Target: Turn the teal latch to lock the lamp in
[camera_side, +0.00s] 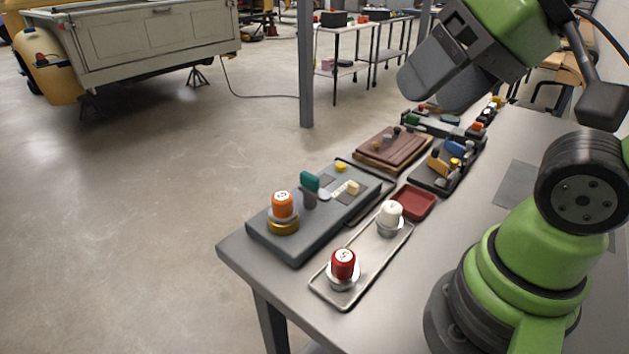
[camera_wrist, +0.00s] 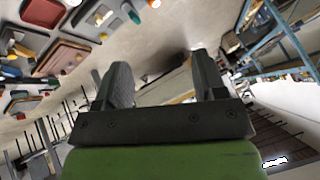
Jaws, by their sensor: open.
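The teal latch (camera_side: 309,181) stands upright on a dark grey post on the grey base plate (camera_side: 321,229) in the side view. An orange lamp (camera_side: 282,204) marked with a character sits upright in a brass ring (camera_side: 283,225) on the same plate, just left of the latch. My gripper (camera_side: 432,97) is high above the table, to the upper right of the latch and well apart from it. In the wrist view my gripper (camera_wrist: 161,78) has its two fingers spread with nothing between them. I cannot pick out the latch surely in the wrist view.
A metal tray (camera_side: 362,263) in front holds a red lamp (camera_side: 343,264) and a white lamp (camera_side: 390,213). A red dish (camera_side: 413,202), a brown board (camera_side: 393,150) and a black fixture (camera_side: 440,180) with coloured parts stand farther back. Bare tabletop lies to the right.

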